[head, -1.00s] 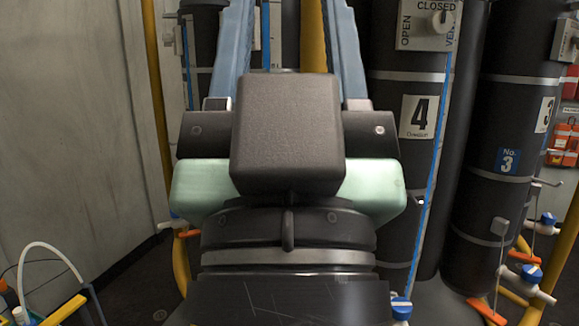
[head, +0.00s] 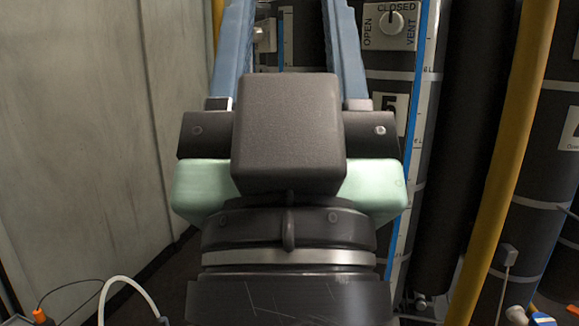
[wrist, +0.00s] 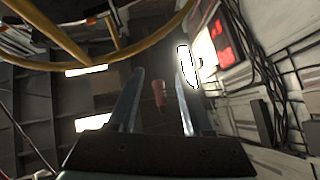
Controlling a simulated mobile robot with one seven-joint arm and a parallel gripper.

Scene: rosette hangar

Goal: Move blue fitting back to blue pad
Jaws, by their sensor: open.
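My gripper (head: 286,22) is raised in front of the head camera, with its two blue fingers wide apart and pointing up; their tips run out of the top of the frame. In the wrist view, my gripper (wrist: 160,74) is also open, with nothing held between the fingers. I cannot make out the blue fitting or the blue pad in either current view. My own arm hides the middle of the head view.
A black cylinder marked 5 (head: 388,125) carries an OPEN/CLOSED vent knob (head: 391,25). A yellow pipe (head: 505,170) stands right of it. A pale wall (head: 85,130) fills the left. A white hose (head: 130,284) and a blue-capped white valve (head: 541,319) show low down.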

